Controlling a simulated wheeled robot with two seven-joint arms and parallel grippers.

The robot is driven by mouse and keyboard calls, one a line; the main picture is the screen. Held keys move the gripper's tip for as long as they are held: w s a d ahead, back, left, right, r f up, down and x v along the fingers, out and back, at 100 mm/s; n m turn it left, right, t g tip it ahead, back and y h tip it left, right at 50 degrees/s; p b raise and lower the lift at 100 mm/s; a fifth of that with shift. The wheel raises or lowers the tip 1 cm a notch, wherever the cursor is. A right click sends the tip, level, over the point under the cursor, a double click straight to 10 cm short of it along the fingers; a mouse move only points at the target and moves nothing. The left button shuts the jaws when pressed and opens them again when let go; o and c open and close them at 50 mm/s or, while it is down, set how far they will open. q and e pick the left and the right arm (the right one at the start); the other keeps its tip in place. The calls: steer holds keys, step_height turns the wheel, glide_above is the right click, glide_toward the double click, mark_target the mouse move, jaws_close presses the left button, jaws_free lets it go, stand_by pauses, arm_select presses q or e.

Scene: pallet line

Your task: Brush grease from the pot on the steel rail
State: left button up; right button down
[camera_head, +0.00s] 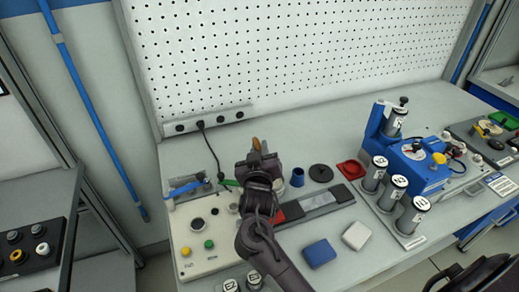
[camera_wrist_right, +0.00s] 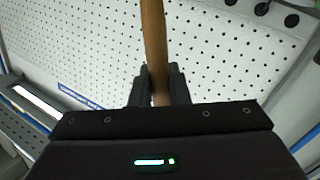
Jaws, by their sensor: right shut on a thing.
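My right gripper (camera_head: 258,160) is above the bench, left of centre in the head view. It is shut on a brown wooden handle (camera_wrist_right: 154,45), which runs up between the fingers in the right wrist view; its tip (camera_head: 256,143) shows above the gripper in the head view. I take it for the brush; its bristles are not visible. A small blue pot (camera_head: 298,178) stands just right of the gripper, with a black round disc (camera_head: 320,172) beside it. The steel rail (camera_head: 319,200) lies on the bench nearer me, partly hidden by my arm. My left gripper is not in view.
A control panel (camera_head: 195,262) with buttons is left of my arm. A red tray (camera_head: 350,169), a blue pad (camera_head: 319,253) and a white pad (camera_head: 356,235) lie to the right. A blue machine (camera_head: 415,165) and labelled cylinders (camera_head: 413,215) stand farther right. A pegboard (camera_head: 290,55) rises behind.

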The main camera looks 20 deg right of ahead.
steer(key=shift+f+b, duration=0.35)
steer(key=shift+f, duration=0.3)
stand_by(0.9)
steer(key=shift+r, duration=0.1)
step_height(320, 180, up, 7)
steer(key=p, duration=0.7)
stand_by(0.7)
